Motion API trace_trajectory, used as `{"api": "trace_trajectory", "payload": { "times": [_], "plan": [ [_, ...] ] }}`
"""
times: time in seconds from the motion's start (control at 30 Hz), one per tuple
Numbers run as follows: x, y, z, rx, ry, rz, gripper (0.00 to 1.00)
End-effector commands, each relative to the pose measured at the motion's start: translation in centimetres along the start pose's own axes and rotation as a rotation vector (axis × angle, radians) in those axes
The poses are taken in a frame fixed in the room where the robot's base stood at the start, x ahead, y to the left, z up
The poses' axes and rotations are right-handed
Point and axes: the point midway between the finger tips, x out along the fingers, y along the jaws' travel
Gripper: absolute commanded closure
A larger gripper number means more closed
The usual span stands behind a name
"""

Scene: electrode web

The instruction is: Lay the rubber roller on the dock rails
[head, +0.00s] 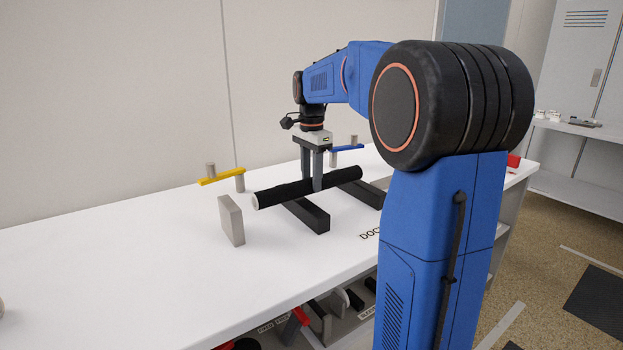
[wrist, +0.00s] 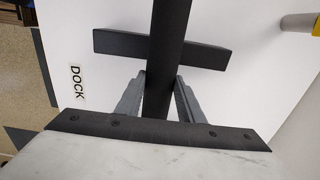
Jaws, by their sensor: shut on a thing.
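The rubber roller (head: 275,196) is a long black cylinder with a pale left end. My gripper (head: 312,184) is shut around its middle from above and holds it level. In the wrist view the roller (wrist: 166,30) runs between the two grey fingers (wrist: 160,78). The dock rails are two black bars on the white table, a left rail (head: 308,216) and a right rail (head: 366,194). The roller lies across both, at or just above their tops; I cannot tell whether it touches. One rail (wrist: 112,42) shows crossing under the roller in the wrist view.
A grey upright block (head: 231,220) stands near the roller's left end. A yellow bar (head: 221,176) on grey posts is behind it, and a blue bar (head: 347,148) is at the back. A DOCK label (wrist: 77,83) lies by the rails. The table's left side is mostly clear.

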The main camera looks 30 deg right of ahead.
Motion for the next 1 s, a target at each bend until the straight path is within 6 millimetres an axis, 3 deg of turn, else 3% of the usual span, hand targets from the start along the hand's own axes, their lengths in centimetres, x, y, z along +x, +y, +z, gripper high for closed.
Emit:
{"api": "trace_trajectory", "payload": {
  "times": [0.63,0.67,0.7,0.87,0.9,1.0],
  "plan": [
    [0.95,-0.01,0.00,0.000,0.000,0.000,1.00],
    [0.92,-0.01,0.00,0.000,0.000,-0.001,0.58],
    [0.92,-0.01,0.00,0.000,0.000,-0.001,0.49],
    [0.94,-0.01,0.00,0.000,0.000,0.000,0.11],
    [0.94,-0.01,0.00,0.000,0.000,0.000,0.06],
    [0.95,-0.01,0.00,0.000,0.000,0.000,0.06]
  ]
}}
